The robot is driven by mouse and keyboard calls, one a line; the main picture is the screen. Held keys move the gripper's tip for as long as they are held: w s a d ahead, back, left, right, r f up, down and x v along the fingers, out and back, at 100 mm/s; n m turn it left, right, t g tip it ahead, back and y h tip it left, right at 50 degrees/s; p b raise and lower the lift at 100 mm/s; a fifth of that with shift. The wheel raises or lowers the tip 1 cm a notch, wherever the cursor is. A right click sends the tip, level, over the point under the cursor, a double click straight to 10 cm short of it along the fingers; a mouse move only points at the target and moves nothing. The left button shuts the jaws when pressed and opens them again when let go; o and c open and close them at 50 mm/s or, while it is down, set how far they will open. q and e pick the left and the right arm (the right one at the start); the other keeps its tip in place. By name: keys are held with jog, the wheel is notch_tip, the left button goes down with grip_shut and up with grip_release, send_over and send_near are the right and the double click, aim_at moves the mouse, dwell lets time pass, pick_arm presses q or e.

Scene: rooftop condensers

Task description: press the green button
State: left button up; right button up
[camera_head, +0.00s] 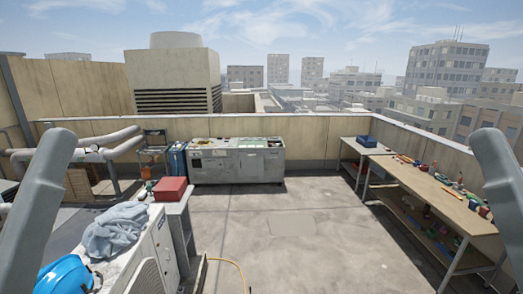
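I cannot make out a green button for certain. A long grey metal cabinet (238,163) stands against the back wall, with small items and a greenish patch on its top, too small to identify. Several small coloured items, some green, lie on the wooden workbench (418,187) at the right. Grey parts of my two arms stand at the left and right edges of the head view. Neither gripper shows in the picture.
At the left front, a white condenser unit (157,254) carries a grey-blue cloth (117,229); a blue hard hat (65,275) is nearby. A red box (170,189) sits on a grey stand. A yellow hose (232,264) lies on the floor. The middle floor (290,230) is clear.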

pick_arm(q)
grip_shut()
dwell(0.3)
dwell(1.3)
